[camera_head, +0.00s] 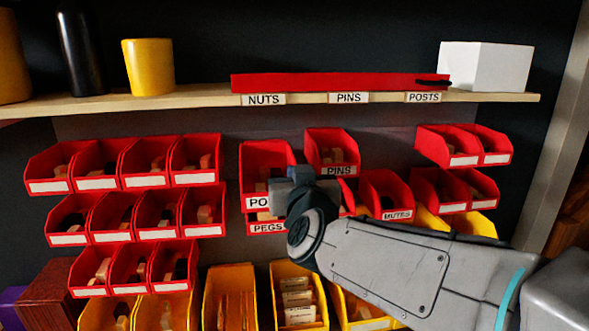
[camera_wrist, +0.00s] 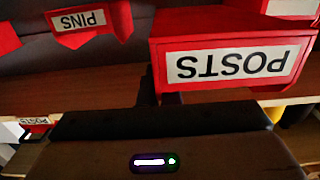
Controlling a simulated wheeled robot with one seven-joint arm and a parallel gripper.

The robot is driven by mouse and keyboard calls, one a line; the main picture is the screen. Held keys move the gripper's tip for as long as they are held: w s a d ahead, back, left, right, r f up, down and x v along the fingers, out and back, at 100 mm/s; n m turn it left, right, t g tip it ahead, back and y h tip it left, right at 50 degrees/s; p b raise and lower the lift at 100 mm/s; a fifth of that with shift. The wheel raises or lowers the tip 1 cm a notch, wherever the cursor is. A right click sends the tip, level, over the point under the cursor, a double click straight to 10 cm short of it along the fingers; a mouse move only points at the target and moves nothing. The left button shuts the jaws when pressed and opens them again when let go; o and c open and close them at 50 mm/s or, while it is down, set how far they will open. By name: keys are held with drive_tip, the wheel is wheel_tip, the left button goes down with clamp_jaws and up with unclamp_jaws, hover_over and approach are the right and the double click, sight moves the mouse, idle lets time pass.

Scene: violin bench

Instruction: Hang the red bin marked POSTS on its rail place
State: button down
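The red bin marked POSTS (camera_head: 266,154) is at the left of the middle bin group, below the NUTS label. It looks larger and lower than the PINS bin beside it, as if out from the wall. In the wrist view its front label (camera_wrist: 232,64) reads upside down. My gripper (camera_head: 281,197) is at the bin's front right corner and appears shut on it; the fingertips (camera_wrist: 156,92) are dark and partly hidden. The shelf label POSTS (camera_head: 423,97) is at the right, with bare wall (camera_head: 385,148) below and left of it.
The red PINS bin (camera_head: 332,155) hangs just right of the POSTS bin. A PEGS bin (camera_head: 268,227) is below it and a MUTES bin (camera_head: 397,214) lower right. More red bins (camera_head: 447,147) hang at the right. A wooden shelf (camera_head: 200,101) runs above; yellow bins (camera_head: 230,296) stand below.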

drive_tip(key=shift+s+d+p, duration=0.2)
drive_tip(key=shift+s, duration=0.65)
drive_tip(key=shift+s+d+p, duration=0.15)
drive_tip(key=shift+s+p, duration=0.05)
drive_tip(key=shift+s, duration=0.65)
drive_tip(key=shift+s+d+p, duration=0.2)
drive_tip(key=shift+s, duration=0.65)
drive_tip(key=shift+w, duration=0.1)
